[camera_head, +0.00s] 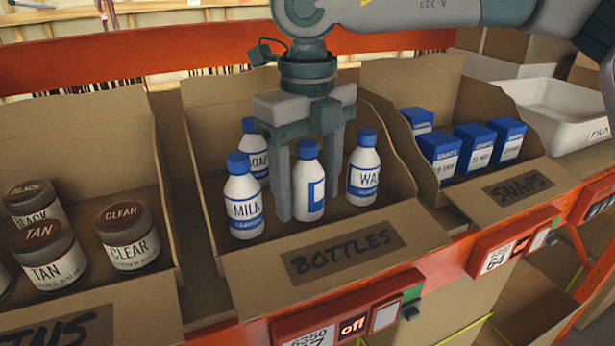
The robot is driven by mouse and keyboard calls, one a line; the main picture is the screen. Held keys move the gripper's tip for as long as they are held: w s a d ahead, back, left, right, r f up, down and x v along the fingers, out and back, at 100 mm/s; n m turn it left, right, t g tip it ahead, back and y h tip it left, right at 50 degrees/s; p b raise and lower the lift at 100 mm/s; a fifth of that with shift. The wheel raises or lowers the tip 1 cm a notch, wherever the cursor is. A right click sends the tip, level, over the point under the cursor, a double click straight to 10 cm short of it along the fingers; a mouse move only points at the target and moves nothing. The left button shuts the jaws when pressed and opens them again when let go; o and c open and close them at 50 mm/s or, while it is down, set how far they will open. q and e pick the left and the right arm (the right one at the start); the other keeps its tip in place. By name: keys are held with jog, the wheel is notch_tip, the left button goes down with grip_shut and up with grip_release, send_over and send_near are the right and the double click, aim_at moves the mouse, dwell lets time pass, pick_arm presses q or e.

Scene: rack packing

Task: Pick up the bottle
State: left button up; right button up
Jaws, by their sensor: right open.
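Several white bottles with blue caps stand upright in a cardboard bin (350,262) marked "BOTTLES". My right gripper (308,205) points down into this bin with its fingers apart. The MILK bottle (243,200) stands to the left, and the WA-labelled bottle (363,172) to the right. The SOAP bottle (254,150) is behind, partly hidden by the gripper. My left gripper is not in view.
A bin on the left holds several brown-lidded jars (133,240). The SNAPS bin (510,190) on the right holds several blue boxes (474,148). A white tray (565,105) sits farther right. Cardboard side walls bound the bottle bin. An orange rack beam (170,50) runs behind.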

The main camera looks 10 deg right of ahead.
aim_at(307, 159)
dwell(0.4)
jog(key=c, duration=1.2)
jog(key=shift+r, duration=0.1)
jog(key=shift+w+r+b, duration=0.1)
jog(key=shift+r+b, duration=0.45)
jog(key=shift+b, duration=0.1)
notch_tip(307, 159, up, 2)
jog(key=shift+a+r+b, duration=0.1)
jog(key=shift+r+b, duration=0.1)
jog(key=shift+b, duration=0.6)
jog(key=shift+s+d+r+b, duration=0.8)
jog(key=shift+s+d+r, duration=0.45)
jog(key=shift+s, duration=0.3)
jog(key=shift+s+d+r+b, duration=0.8)
jog(key=shift+s+d+r, duration=0.45)
jog(key=shift+s, duration=0.3)
jog(key=shift+s+d+r+b, duration=0.8)
jog(key=shift+s+d+r, duration=0.4)
jog(key=shift+s, duration=0.35)
